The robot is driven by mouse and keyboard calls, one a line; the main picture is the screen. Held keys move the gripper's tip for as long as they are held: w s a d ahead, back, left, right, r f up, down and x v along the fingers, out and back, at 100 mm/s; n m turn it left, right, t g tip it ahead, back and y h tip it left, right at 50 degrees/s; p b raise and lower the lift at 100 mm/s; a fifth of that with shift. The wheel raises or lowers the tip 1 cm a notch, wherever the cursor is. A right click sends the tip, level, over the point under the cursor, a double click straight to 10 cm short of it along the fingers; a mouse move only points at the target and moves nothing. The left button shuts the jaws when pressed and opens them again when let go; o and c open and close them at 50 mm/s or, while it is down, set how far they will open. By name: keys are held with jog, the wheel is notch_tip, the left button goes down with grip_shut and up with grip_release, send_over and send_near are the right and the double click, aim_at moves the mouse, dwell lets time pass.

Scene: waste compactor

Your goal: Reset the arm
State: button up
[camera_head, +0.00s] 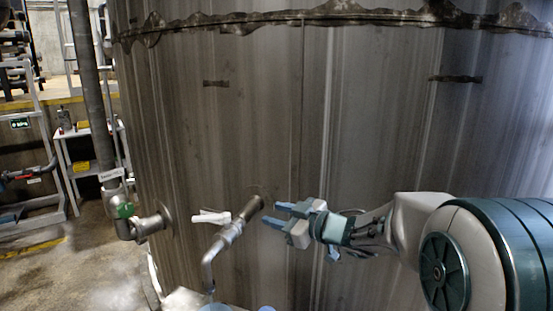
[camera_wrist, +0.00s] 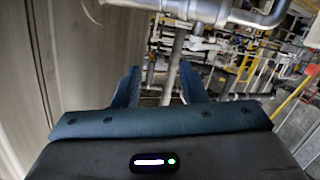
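My gripper (camera_head: 279,214) is at the middle of the head view, in front of the large metal tank. Its two blue fingers point left toward the tap pipe (camera_head: 226,238) with a white handle (camera_head: 211,217). In the wrist view the two fingers (camera_wrist: 160,88) stand apart with nothing held between them. The pipe and its fittings (camera_wrist: 195,10) show beyond the fingers at the top of the wrist view. The fingertips are close to the pipe in the head view; I see no clear contact.
The stained tank wall (camera_head: 330,120) fills most of the head view. A vertical pipe with a green valve (camera_head: 123,210) stands left of it. A shelf rack (camera_head: 82,150) is at the far left. The concrete floor (camera_head: 95,265) at lower left is mostly open. Blue rims show at the bottom edge.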

jog(key=s+d+f+m+t+h, duration=0.1)
jog(key=s+d+m+h, duration=0.2)
jog(key=d+m+h, duration=0.3)
jog(key=s+d+f+m+t+h, duration=0.15)
jog(key=d+m+h, duration=0.25)
jog(key=d+h, duration=0.4)
jog(key=s+f+m+g, duration=0.1)
jog(key=s+f+g, duration=0.3)
jog(key=s, duration=0.7)
jog(key=s+f+m+g+y, duration=0.1)
jog(key=s+f+g, duration=0.3)
jog(key=s, duration=0.8)
jog(key=shift+d+f+m+g, duration=0.15)
jog(key=shift+f+m+g, duration=0.15)
jog(key=shift+m+g, duration=0.6)
